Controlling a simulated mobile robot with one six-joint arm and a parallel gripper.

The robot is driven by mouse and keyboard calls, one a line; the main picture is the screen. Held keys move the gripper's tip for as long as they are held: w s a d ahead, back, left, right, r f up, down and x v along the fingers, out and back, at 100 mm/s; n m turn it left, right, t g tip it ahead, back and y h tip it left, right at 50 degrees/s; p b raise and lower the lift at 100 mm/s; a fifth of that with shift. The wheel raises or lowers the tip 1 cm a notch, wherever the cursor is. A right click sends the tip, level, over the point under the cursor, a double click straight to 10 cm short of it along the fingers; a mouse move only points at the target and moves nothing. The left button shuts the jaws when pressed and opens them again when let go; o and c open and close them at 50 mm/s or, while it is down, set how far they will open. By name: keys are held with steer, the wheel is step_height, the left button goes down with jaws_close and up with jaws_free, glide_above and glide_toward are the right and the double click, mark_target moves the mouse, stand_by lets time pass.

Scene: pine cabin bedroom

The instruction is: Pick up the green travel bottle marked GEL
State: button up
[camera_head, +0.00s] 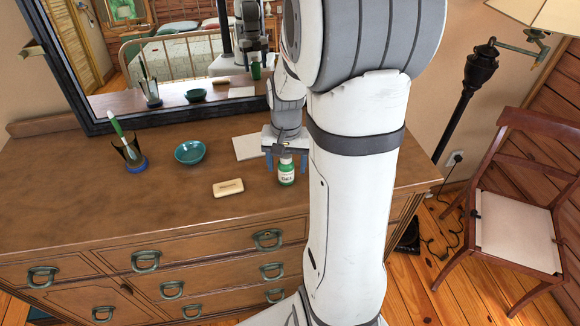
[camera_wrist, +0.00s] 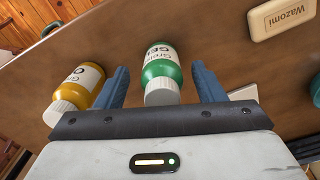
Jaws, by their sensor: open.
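The green bottle marked GEL (camera_head: 287,175) stands upright on the dresser, with a white cap and a white label. In the wrist view the green bottle (camera_wrist: 161,68) sits between the two blue fingers, its cap towards the palm, with a gap on each side. My gripper (camera_head: 286,162) is open and points down over the bottle; in the wrist view its fingers (camera_wrist: 160,78) show apart. An orange bottle (camera_wrist: 79,88) with a white cap stands just outside the left finger in the wrist view. My arm seems to hide it in the head view.
The wooden dresser top (camera_head: 120,210) holds a cream soap bar (camera_head: 228,188), a teal bowl (camera_head: 190,152), a dark cup with a green-handled brush (camera_head: 128,150) and a white flat item (camera_head: 248,146). A mirror (camera_head: 165,60) stands behind. A chair (camera_head: 520,215) and lamp are at right.

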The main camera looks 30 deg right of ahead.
steer(key=shift+f, duration=0.6)
steer(key=c, duration=1.1)
